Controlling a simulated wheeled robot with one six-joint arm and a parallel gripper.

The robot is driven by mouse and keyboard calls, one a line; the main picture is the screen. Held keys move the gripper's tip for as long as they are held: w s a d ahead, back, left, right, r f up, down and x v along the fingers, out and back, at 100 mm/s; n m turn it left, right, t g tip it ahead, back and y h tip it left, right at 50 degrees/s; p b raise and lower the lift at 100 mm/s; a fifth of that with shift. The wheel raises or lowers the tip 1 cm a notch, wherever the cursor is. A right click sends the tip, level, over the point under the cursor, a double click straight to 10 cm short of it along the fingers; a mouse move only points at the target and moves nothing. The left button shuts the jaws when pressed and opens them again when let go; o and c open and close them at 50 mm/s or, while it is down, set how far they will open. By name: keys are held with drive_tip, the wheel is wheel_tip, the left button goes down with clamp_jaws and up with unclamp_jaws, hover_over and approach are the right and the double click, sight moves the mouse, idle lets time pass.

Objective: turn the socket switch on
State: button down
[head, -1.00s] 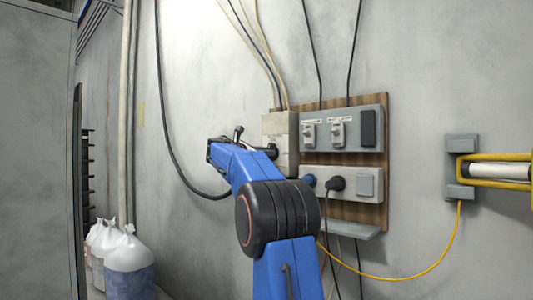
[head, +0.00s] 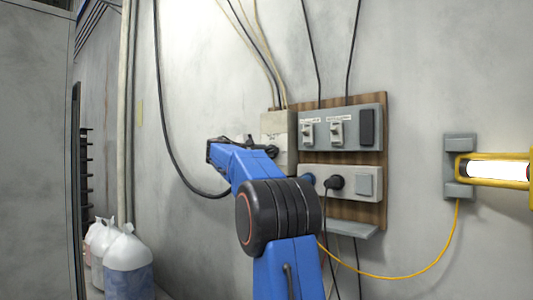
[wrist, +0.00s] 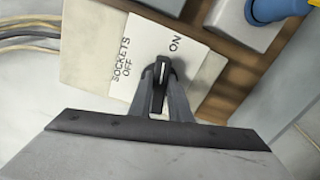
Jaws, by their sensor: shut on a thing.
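The socket switch is a black knob with a white mark (wrist: 161,92) on a white label in the wrist view. The label reads "SOCKETS OFF" at the left and "ON" above. The knob's white mark points up, roughly toward "ON". My gripper (wrist: 162,78) is shut on the knob, one finger on each side. The knob there is mostly hidden by my gripper.
The wooden board (head: 345,212) also carries a grey panel with two switches (head: 362,107) and a white socket strip (head: 350,171) with plugs. A lit yellow lamp (head: 500,169) hangs at the right. Cables hang around the box.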

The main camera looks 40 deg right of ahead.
drive_tip(key=shift+f+m, duration=0.2)
drive_tip(key=shift+m, duration=1)
drive_tip(key=c, duration=1.6)
unclamp_jaws()
drive_tip(key=shift+c, duration=0.2)
drive_tip(key=s+a, duration=0.1)
drive_tip(key=a, duration=1.6)
drive_tip(key=shift+s+a, duration=0.2)
